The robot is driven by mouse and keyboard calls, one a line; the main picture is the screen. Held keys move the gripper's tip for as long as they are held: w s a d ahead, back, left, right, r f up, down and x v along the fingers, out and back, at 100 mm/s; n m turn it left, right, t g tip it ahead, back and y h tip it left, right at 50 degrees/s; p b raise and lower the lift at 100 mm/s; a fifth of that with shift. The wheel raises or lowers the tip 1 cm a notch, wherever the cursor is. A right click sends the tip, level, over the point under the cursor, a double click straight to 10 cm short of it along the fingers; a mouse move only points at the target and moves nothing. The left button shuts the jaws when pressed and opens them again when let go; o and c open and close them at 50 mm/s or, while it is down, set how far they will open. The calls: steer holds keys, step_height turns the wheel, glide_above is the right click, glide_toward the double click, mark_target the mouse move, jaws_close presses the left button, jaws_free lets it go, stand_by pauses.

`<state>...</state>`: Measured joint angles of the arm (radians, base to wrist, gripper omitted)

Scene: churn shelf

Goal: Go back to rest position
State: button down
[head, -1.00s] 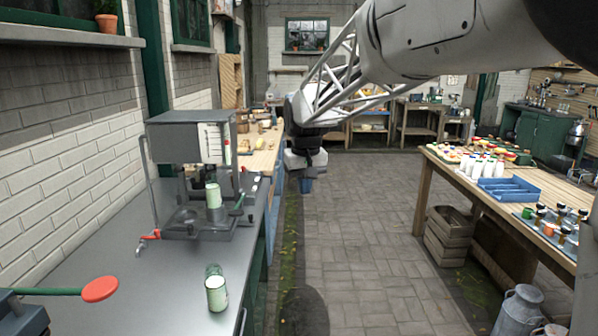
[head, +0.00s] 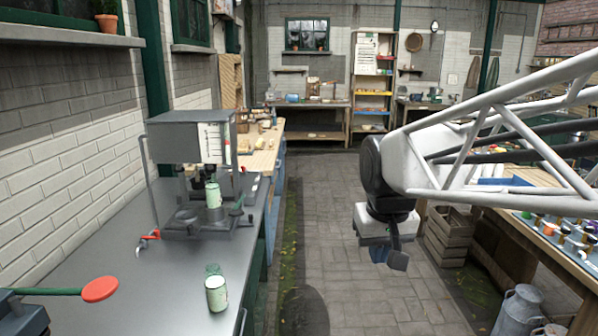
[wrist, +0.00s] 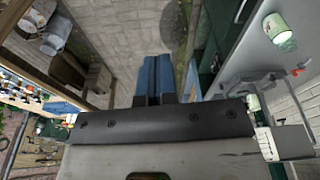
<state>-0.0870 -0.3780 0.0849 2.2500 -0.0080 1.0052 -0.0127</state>
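My gripper (head: 390,258) hangs in the air over the paved aisle, right of the grey counter and apart from everything. It points downward. In the wrist view its two blue-grey fingers (wrist: 158,72) lie side by side, shut, with nothing seen between them. A pale green can (head: 216,294) stands on the counter near its front edge. Another green can (head: 213,195) sits in the grey machine (head: 189,140). Both cans also show at the right of the wrist view.
The counter (head: 110,265) runs along the left wall, with a red-ended lever (head: 100,289) at its near left. A wooden table (head: 556,237) with bottles and a blue tray is at the right, partly hidden by my arm. A crate (head: 449,235) and metal churns (head: 519,310) stand on the floor. The aisle is clear.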

steer(key=s+d+f, duration=0.2)
steer(key=s+f, duration=0.1)
steer(key=s, duration=0.4)
steer(key=s+d+f+m, duration=0.1)
steer(key=s+f, duration=0.3)
steer(key=s, duration=0.4)
steer(key=shift+s+d+f+t, duration=0.15)
steer(key=shift+s+d+t, duration=0.15)
steer(key=shift+d, duration=0.3)
stand_by(0.4)
